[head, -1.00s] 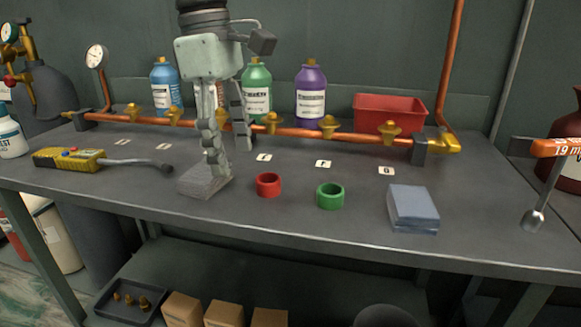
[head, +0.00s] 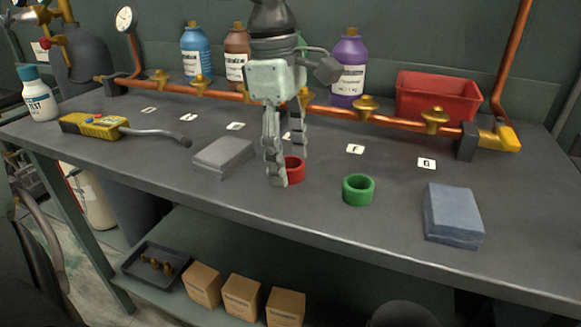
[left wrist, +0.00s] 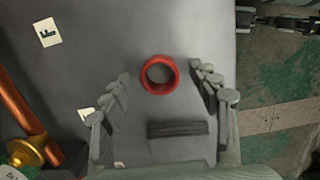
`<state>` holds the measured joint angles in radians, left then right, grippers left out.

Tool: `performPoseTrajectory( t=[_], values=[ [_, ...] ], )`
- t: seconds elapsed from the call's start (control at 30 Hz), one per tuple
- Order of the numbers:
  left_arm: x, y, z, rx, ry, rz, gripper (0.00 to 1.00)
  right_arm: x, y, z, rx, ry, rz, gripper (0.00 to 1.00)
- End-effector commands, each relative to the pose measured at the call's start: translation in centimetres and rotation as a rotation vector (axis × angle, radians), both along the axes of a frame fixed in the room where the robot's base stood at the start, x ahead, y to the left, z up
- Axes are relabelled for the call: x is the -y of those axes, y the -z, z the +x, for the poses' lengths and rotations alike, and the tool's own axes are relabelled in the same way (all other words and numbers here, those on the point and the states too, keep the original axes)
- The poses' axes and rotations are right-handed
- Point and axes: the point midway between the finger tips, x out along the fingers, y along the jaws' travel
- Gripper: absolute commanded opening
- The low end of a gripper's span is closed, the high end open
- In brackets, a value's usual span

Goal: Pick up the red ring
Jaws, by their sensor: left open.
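The red ring (head: 294,170) stands on the grey workbench (head: 330,212), partly hidden behind my left gripper's near finger in the head view. My left gripper (head: 289,170) is open and points down at the ring. In the left wrist view the whole red ring (left wrist: 158,60) shows, seen from above, lying ahead of and between the two spread fingers of my left gripper (left wrist: 165,82). I cannot tell whether a finger touches it. My right gripper is not in view.
A green ring (head: 358,190) stands to the right of the red one. Grey pads (head: 223,155) lie to the left and a blue stack (head: 452,215) to the right. A copper pipe (head: 335,113) with brass valves runs behind. A yellow tool (head: 90,125) lies far left.

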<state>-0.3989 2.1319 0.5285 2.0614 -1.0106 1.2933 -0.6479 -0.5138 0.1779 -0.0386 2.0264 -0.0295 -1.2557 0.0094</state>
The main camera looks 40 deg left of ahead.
Motion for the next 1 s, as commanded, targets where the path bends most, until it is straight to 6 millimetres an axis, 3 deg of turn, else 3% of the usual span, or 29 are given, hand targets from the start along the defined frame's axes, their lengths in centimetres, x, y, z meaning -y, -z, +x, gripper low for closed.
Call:
performPoseTrajectory(
  t=[0.27, 0.6, 1.0],
  values=[
    [0.0, 0.3, 0.0, 0.001, 0.000, -0.001, 0.60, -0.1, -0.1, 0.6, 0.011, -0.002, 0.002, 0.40],
    [0.0, 0.3, 0.0, 0.001, 0.000, -0.001, 0.21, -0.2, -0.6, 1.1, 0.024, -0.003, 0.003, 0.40],
    [0.0, -0.5, 0.1, 0.003, 0.000, 0.002, 0.21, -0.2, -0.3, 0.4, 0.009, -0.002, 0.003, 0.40]
  ],
)
